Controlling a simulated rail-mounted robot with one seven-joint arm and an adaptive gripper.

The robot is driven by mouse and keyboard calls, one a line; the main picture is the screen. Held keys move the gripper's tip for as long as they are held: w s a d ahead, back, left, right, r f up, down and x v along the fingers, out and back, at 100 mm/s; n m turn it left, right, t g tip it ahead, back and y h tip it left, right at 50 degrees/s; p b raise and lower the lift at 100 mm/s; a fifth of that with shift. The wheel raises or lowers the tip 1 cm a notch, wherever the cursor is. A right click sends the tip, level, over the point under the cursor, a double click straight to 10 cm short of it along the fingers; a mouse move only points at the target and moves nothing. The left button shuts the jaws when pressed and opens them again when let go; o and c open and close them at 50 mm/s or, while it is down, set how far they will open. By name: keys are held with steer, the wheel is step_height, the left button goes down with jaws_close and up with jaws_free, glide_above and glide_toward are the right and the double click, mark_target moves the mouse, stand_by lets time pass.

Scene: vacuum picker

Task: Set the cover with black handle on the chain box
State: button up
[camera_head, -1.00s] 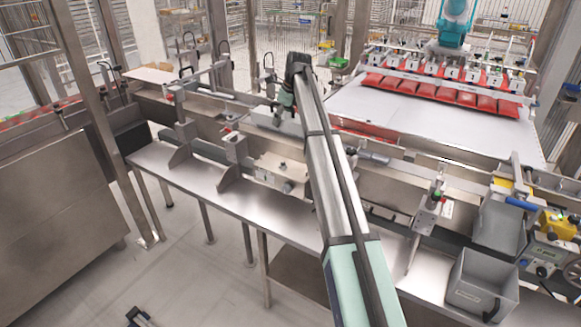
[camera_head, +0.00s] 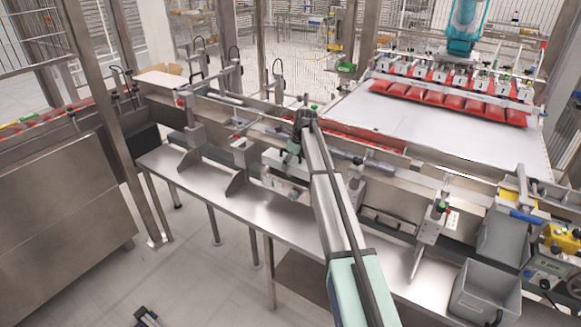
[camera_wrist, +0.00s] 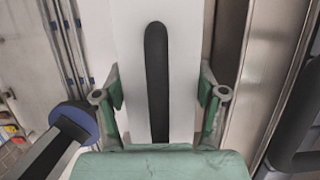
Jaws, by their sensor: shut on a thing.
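The cover is a pale plate with a long black handle (camera_wrist: 157,80). In the wrist view the plate (camera_wrist: 183,70) lies between the fingers of my gripper (camera_wrist: 160,105), which close on its two side edges. In the head view my gripper (camera_head: 292,152) holds the pale cover (camera_head: 272,160) low over the machine rail, left of my forearm. A light metal box (camera_head: 283,186), apparently the chain box, is just below the cover and mostly hidden by it. I cannot tell whether the two touch.
A steel shelf (camera_head: 215,195) with upright brackets runs along the front. Grey bins (camera_head: 485,290) and a post with a green button (camera_head: 437,215) stand to the right.

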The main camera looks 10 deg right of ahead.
steer(key=shift+f, duration=1.3)
steer(key=shift+f, duration=0.15)
steer(key=o, duration=1.5)
steer(key=shift+c, duration=0.2)
steer(key=b+v, duration=0.2)
steer(key=v, duration=1)
